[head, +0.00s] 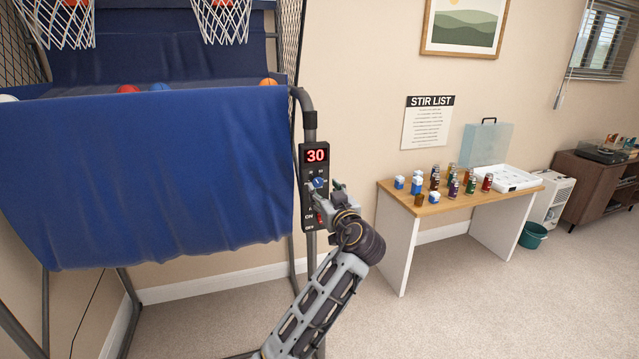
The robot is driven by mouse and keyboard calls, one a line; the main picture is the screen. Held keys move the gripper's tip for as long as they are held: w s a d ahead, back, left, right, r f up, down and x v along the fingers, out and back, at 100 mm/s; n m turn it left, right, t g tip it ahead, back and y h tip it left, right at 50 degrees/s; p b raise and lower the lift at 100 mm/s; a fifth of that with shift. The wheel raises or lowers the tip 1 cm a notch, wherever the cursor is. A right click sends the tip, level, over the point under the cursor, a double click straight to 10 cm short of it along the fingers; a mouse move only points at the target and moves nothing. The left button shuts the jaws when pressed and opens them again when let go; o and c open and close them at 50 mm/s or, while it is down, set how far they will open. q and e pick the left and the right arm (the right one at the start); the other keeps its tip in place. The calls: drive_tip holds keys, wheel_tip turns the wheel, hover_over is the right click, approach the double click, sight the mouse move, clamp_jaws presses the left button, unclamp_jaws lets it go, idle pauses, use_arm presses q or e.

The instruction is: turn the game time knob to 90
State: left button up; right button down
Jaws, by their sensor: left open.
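The game's control box (309,222) is a dark upright panel on the frame post of the basketball game. Its display (316,156) reads 30 in red digits. A blue knob (318,183) shows below the display. My left gripper (325,190) is open, with its fingers at the knob. I cannot tell whether the fingers touch it. The gripper hides part of the panel's middle, including most marks around the knob. A red switch (319,218) with ON and OFF lettering shows lower on the panel. My right gripper is out of view.
The blue cloth (150,180) of the basketball game hangs left of the panel. A metal post (309,120) carries the panel. At right, a wooden table (440,207) holds several cans, small boxes and a white tray (510,178). Carpet lies open in front.

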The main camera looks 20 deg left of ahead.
sight(318, 183)
use_arm(q)
drive_tip(key=x, duration=0.4)
drive_tip(key=shift+w+a+p, duration=0.1)
drive_tip(key=shift+p, duration=0.3)
drive_tip(key=shift+w+a, duration=0.3)
drive_tip(key=shift+w, duration=0.2)
drive_tip(key=shift+c, duration=0.5)
drive_tip(key=c, duration=0.9)
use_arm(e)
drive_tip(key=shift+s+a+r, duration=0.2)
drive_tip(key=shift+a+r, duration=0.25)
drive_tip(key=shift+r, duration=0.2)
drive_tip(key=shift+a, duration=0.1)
